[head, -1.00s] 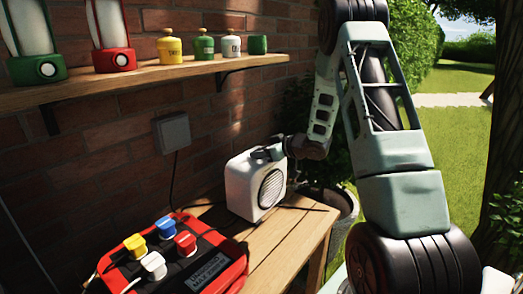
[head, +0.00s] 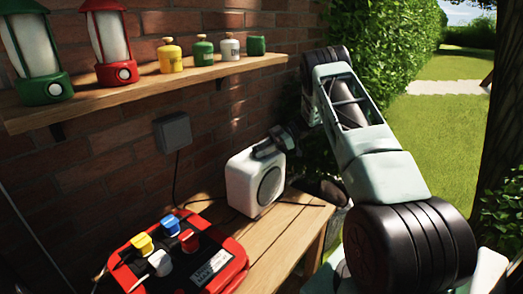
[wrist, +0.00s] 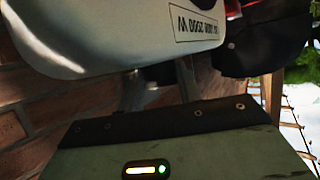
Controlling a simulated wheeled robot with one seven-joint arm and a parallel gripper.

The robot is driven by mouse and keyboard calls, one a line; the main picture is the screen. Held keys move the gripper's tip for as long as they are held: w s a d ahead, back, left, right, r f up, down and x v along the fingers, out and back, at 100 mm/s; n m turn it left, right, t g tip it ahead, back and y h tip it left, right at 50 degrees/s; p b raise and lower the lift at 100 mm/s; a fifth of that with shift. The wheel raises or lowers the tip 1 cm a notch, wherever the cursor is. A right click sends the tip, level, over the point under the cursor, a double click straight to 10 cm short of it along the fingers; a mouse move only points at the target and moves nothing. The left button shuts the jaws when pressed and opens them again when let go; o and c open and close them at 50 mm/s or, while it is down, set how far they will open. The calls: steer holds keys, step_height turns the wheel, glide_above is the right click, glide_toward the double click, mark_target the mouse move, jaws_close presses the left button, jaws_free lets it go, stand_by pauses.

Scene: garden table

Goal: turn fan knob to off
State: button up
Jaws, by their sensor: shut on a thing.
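The fan (head: 241,188) is a white box with a round dark grille, upright on the wooden table in the head view. My gripper (head: 264,150) is at its top edge, shut, and the fan knob is hidden between the fingers. In the wrist view a white casing, probably the fan (wrist: 110,35), fills the top left and carries an upside-down "MAX 2000 W" label. The fingers are mostly dark and blurred there, so the knob's setting cannot be read.
A red and black power strip (head: 236,262) with several coloured plugs lies at the table's front left. A shelf (head: 100,101) with lanterns and small canisters runs along the brick wall. A grey wall box (head: 172,132) hangs above a cable. Hedge and lawn lie to the right.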

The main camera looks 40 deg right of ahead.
steer(key=n+g, duration=0.2)
steer(key=n+g+y+b, duration=0.1)
steer(key=g, duration=0.1)
steer(key=shift+w+f+n, duration=0.1)
steer(key=shift+w+n, duration=0.2)
steer(key=shift+n+g+y+p, duration=0.3)
steer(key=shift+n+g+p, duration=0.1)
steer(key=shift+n+g, duration=0.55)
steer(key=shift+w+n+g+p, duration=0.1)
steer(key=shift+n+g+p, duration=0.2)
steer(key=shift+g, duration=0.15)
steer(key=shift+n+g+p, duration=0.3)
steer(key=shift+n+g, duration=0.05)
steer(key=shift+g, duration=0.05)
steer(key=shift+w, duration=0.1)
steer(key=o, duration=1)
step_height(320, 180, up, 10)
steer(key=p, duration=0.1)
